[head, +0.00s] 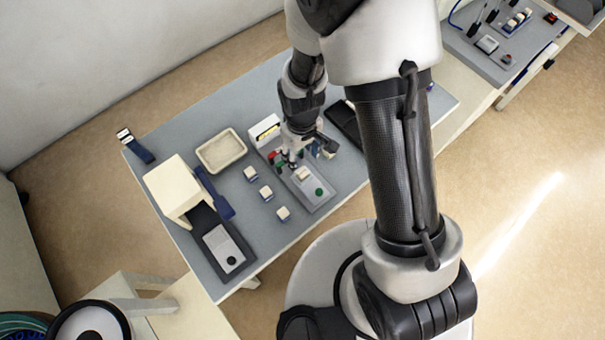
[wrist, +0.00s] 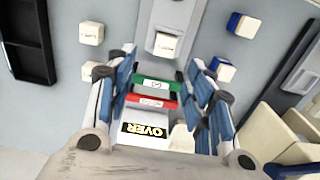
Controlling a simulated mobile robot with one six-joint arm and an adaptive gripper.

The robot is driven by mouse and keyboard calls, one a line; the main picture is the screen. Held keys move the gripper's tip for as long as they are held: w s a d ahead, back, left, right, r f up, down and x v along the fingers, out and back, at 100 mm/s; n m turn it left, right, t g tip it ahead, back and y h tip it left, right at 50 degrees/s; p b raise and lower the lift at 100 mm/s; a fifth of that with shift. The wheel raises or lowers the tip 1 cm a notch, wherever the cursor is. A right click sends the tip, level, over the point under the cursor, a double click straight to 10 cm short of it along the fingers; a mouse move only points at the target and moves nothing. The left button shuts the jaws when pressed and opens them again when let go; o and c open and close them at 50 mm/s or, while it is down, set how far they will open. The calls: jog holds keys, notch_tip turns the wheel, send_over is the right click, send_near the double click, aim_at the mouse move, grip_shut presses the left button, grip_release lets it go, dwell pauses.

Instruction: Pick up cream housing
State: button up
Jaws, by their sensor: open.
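A cream housing (wrist: 166,45) sits on a grey fixture plate (wrist: 187,20), just beyond my fingertips in the wrist view; it also shows in the head view (head: 302,174). Another cream block (wrist: 92,33) lies on the table to the left in the wrist view. Cream blocks with blue sides lie to the right (wrist: 243,25) (wrist: 223,69). My gripper (wrist: 163,62) is open, with nothing held between its fingers. In the head view my gripper (head: 293,160) is over the back part of the fixture, beside the housing. The exact height gap cannot be told.
A beige tray (head: 221,151), a cream box machine (head: 174,188) and a black tray (head: 344,120) stand around. Several small blocks lie left of the fixture.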

aim_at(300, 169)
jog(key=f+b, duration=0.1)
jog(key=f, duration=0.4)
jog(key=f+b, duration=0.1)
jog(key=f, duration=0.1)
jog(key=shift+a+f+b, duration=0.2)
jog(key=shift+a+b, duration=0.1)
jog(key=shift+b, duration=0.05)
jog(key=shift+r, duration=0.1)
jog(key=c, duration=1.1)
jog(key=shift+c, duration=0.2)
